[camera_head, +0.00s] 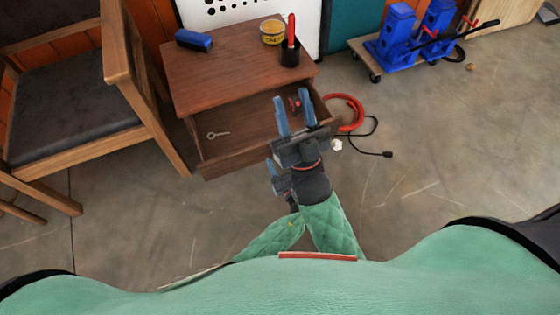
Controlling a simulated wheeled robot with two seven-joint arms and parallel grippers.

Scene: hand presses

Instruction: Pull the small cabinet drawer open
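The small brown wooden cabinet (225,68) stands at the upper middle. Its drawer (232,163) is pulled out toward me, with the inside showing. A key (218,135) and a small red item (295,103) lie in the drawer. My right gripper (293,98) is over the right part of the drawer, its two blue fingers apart with nothing seen between them. It hides part of the drawer front. My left gripper (272,168) is just below and left of it, near the drawer front and mostly hidden by the right one; its opening is unclear.
On the cabinet top are a blue object (194,40), a yellow tin (272,32) and a dark cup (290,52) with a red-handled tool. A wooden chair (120,45) stands close at left. A red hose (357,112) and black cable lie right.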

